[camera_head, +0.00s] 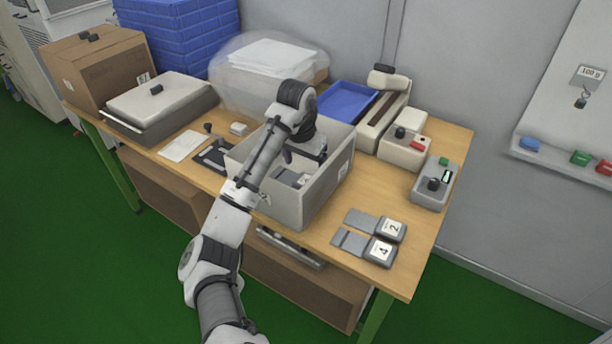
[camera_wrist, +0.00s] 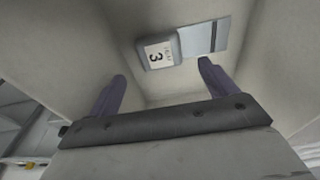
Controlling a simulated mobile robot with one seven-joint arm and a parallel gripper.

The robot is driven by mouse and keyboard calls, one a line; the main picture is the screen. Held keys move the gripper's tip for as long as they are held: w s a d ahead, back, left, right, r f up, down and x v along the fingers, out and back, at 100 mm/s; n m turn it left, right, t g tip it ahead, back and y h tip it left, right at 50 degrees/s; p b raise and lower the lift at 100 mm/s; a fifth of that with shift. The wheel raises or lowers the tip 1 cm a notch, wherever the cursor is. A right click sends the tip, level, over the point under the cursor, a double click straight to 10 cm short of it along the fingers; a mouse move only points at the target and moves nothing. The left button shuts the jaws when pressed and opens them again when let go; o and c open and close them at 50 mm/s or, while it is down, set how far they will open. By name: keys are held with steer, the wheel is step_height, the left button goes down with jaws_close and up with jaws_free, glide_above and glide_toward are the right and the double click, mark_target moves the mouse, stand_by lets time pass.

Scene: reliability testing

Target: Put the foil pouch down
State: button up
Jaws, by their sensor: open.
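A foil pouch (camera_wrist: 203,40), silvery with a grey end block labelled 3, lies on the floor of a grey open-topped box in the wrist view. In the head view a grey piece of it (camera_head: 291,178) shows inside the box (camera_head: 262,192), partly hidden by my arm. My gripper (camera_wrist: 160,84) is open, its two purple fingers apart and pointing down into the box. Nothing is between the fingers. The pouch lies beyond the fingertips; whether the right finger touches it I cannot tell.
Two similar pouches, numbered 2 (camera_head: 390,229) and 4 (camera_head: 379,250), lie on the table right of the box. Grey devices (camera_head: 435,187) stand behind them. A blue tray (camera_head: 345,100) is at the back. The box walls surround my gripper closely. The table's front right corner is clear.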

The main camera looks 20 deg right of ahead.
step_height(320, 180, up, 6)
steer(key=shift+s+a+r+p, duration=0.2)
steer(key=shift+s+a+p, duration=0.1)
steer(key=shift+a, duration=0.05)
